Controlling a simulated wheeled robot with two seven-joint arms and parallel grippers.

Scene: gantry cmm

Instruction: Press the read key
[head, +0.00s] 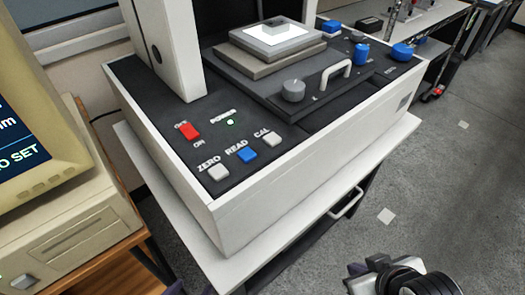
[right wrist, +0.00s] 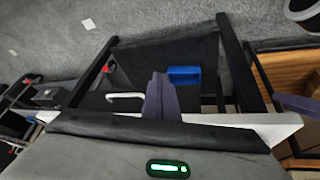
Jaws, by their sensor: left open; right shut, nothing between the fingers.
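My right gripper (head: 357,269) is at the bottom right of the head view, below and right of the panel, away from the key. In the right wrist view its purple fingers (right wrist: 158,96) are together with nothing between them. Only a purple sliver of my left gripper (head: 176,288) shows at the bottom edge; it is open. The read key is not visible in the right wrist view.
A red switch (head: 188,131) and a lit green lamp (head: 230,122) are behind the keys. A grey knob (head: 293,90) and white handle (head: 336,76) are further right. A beige monitor (head: 50,175) stands left. Open floor (head: 440,190) lies right. A blue object (right wrist: 184,75) shows in the wrist view.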

